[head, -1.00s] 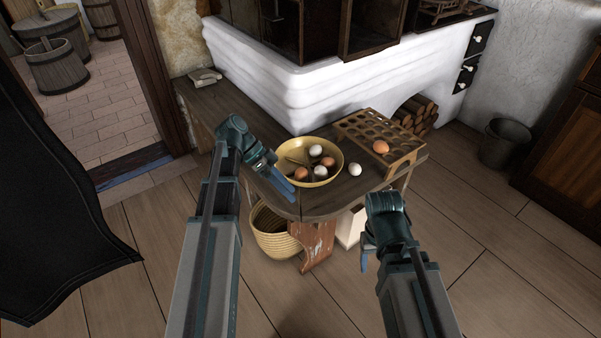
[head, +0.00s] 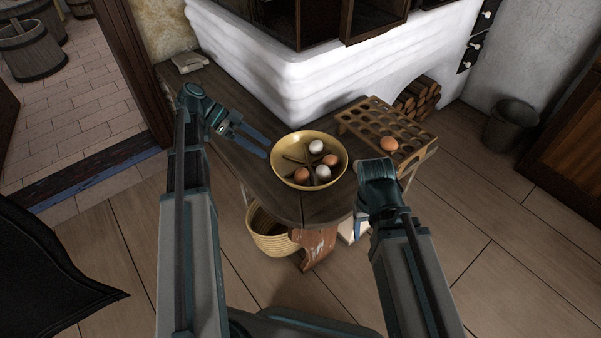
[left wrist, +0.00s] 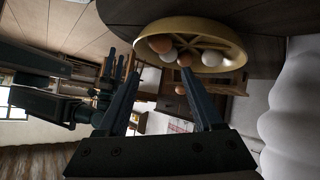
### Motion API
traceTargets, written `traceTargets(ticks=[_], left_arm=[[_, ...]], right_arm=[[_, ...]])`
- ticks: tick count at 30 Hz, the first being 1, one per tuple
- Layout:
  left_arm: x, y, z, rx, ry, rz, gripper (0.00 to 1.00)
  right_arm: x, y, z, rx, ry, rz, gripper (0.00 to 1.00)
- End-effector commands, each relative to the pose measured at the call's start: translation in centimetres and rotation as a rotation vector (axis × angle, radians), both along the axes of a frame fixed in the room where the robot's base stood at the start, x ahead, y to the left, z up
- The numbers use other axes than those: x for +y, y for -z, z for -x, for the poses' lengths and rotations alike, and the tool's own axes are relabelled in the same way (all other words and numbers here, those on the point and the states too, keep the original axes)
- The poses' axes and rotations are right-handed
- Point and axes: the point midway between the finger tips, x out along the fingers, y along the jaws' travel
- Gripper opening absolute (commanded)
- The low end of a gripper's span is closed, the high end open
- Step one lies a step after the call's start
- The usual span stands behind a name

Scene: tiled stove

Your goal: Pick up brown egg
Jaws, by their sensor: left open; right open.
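A yellow bowl (head: 278,172) on the bench holds two brown eggs, one at its front (head: 301,175) and one at its right side (head: 330,160), and two white eggs (head: 316,146). Another brown egg (head: 389,144) sits in the wooden egg rack. My left gripper (head: 264,148) is open and empty, just left of the bowl rim. In the left wrist view the bowl (left wrist: 146,32) and its eggs lie beyond the open fingers (left wrist: 160,73). My right gripper (head: 360,222) is open at the bench's right front edge; its fingers are partly hidden.
The wooden egg rack (head: 412,133) stands right of the bowl. The white stove (head: 270,75) rises behind the bench (head: 225,100). A woven basket (head: 268,238) is under the bench. The bench left of my left gripper is mostly clear.

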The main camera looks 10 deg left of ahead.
Motion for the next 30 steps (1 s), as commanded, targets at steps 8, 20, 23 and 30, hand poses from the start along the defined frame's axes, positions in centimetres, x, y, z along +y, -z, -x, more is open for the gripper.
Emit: traceTargets(ticks=[8,20,23,30], left_arm=[[-4.3,3.6,0.2,0.001,0.003,-0.001,0.68],[-6.7,4.7,0.1,0.001,-0.001,0.000,0.68],[-6.8,4.9,0.1,0.001,-0.001,0.000,0.68],[-8.6,6.9,0.1,0.000,0.002,-0.001,0.68]], right_arm=[[0.1,3.5,0.0,0.000,-0.006,-0.005,0.63],[0.2,4.7,0.0,0.000,-0.009,-0.007,0.63],[0.2,4.9,0.0,0.000,-0.009,-0.007,0.63],[0.2,6.9,0.0,0.000,-0.006,-0.007,0.63]])
